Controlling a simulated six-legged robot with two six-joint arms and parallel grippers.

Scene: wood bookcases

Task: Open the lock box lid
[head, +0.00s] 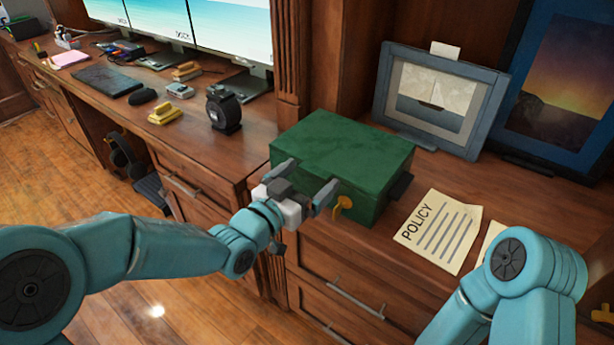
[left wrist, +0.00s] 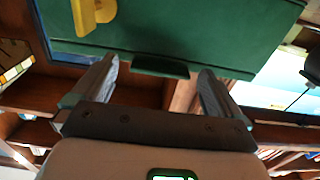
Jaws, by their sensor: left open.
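The green lock box (head: 350,150) stands on the wooden desk with its lid down. A yellow key-like piece (head: 343,204) sticks out of its front face; it also shows at the top left of the left wrist view (left wrist: 92,14). My left gripper (head: 305,181) is open in front of the box's front face, left of the yellow piece. In the left wrist view, a dark tab (left wrist: 160,67) on the box edge lies between the spread fingers (left wrist: 158,72). Contact cannot be told. My right gripper is out of view; only my right arm shows.
A paper headed POLICY (head: 438,232) lies right of the box. A framed picture (head: 391,135) stands behind it. A black round device (head: 223,110), yellow blocks (head: 164,112) and monitors (head: 232,25) are to the left. Drawers with handles (head: 356,300) lie below the desktop.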

